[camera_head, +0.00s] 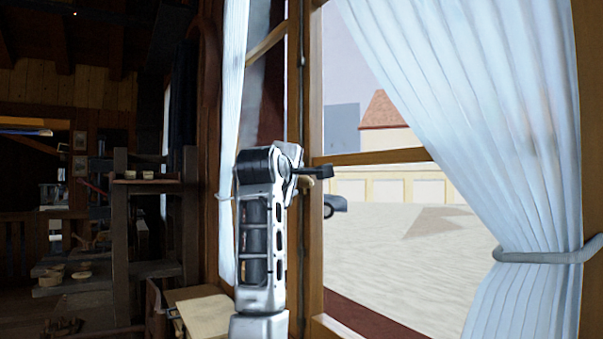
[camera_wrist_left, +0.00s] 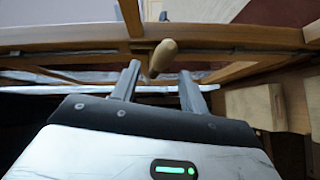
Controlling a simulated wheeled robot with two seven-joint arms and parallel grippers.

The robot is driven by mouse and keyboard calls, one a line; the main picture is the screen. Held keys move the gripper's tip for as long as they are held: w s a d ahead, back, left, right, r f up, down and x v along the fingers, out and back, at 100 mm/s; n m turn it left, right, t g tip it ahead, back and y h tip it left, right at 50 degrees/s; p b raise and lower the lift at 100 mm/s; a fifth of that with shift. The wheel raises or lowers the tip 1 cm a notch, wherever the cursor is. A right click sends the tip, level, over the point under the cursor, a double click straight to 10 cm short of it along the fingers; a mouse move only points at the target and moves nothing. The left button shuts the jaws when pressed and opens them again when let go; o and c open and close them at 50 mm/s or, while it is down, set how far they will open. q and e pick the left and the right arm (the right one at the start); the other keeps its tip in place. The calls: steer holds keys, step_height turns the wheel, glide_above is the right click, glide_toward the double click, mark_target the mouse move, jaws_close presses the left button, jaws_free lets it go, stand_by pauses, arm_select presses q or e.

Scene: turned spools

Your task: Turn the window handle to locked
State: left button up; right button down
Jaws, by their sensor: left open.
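The window handle (camera_wrist_left: 162,57) is a light wooden, rounded grip on the brown window frame (camera_wrist_left: 225,37). In the left wrist view it slants, with its lower end between my two fingertips. A gap shows on each side of it, and I cannot tell whether either finger touches it. In the head view only a small tan part of the handle (camera_head: 306,185) shows, just below my dark fingers. My left gripper (camera_head: 322,172), also in the wrist view (camera_wrist_left: 160,70), is open at the handle. My right gripper is not in view.
White curtains hang at both sides of the window, the right curtain (camera_head: 500,120) gathered by a tieback (camera_head: 545,255). A wooden crossbar (camera_head: 375,157) spans the window. Dark shelving (camera_head: 150,210) and a pale wooden surface (camera_head: 205,313) stand left of my arm.

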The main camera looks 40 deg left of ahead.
mark_target(299, 179)
arm_select(q)
steer(key=p+x, duration=0.2)
steer(key=x, duration=0.4)
steer(key=shift+w+a, duration=0.1)
steer(key=shift+w, duration=0.2)
